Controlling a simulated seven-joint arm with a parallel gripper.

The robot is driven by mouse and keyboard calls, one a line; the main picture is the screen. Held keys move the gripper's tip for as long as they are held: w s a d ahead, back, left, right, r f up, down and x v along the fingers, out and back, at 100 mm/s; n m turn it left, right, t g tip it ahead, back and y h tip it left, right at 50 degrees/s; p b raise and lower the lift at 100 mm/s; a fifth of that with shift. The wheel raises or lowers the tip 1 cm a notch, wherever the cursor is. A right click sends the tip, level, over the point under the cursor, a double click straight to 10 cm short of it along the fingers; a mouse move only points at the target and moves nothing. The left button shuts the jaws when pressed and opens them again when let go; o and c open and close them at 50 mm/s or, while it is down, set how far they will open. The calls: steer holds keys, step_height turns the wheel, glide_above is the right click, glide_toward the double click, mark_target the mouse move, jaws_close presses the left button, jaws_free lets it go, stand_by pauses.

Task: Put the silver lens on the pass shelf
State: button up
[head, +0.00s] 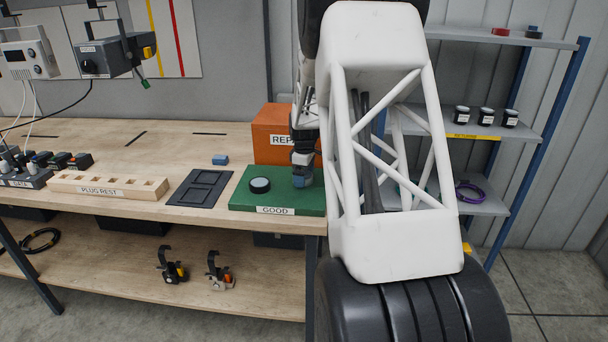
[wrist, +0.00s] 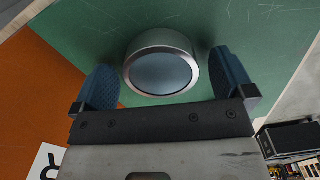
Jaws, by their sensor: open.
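A round lens (head: 260,185) lies flat on a green board (head: 245,203) labelled GOOD at the bench's right end. It looks dark-sided with a pale face there. In the wrist view the lens (wrist: 162,66) has a silver rim and a grey-blue face. My gripper (head: 302,181) is above the same board, to the right of the lens and apart from it in the head view. In the wrist view its blue fingers (wrist: 166,82) are spread and empty, one on either side of the lens in the picture. No label reading "pass" is legible.
An orange box (head: 270,135) stands behind the board.

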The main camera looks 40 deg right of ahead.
steer(key=shift+r, duration=0.1)
step_height(320, 180, up, 12)
stand_by(0.7)
stand_by(0.5)
steer(key=shift+a+r, duration=0.1)
steer(key=s+a+r+m, duration=0.1)
steer(key=s+a+r, duration=0.3)
steer(key=a, duration=0.5)
steer(key=s+a+r+m+t, duration=0.1)
steer(key=s+a+r, duration=0.1)
steer(key=s+a, duration=0.45)
steer(key=s+a+r+m, duration=0.1)
steer(key=s+a+r, duration=0.2)
steer(key=a, duration=0.7)
steer(key=s+a+f+m, duration=0.2)
steer(key=s+a, duration=0.6)
steer(key=s, duration=0.4)
steer(key=s+a+f+m+t, duration=0.1)
steer(key=s+a+m, duration=0.1)
steer(key=s+a, duration=0.6)
steer(key=s, duration=0.4)
steer(key=shift+s+a+f+t, duration=0.25)
steer(key=shift+s+f+t, duration=0.05)
steer(key=shift+s+f, duration=0.1)
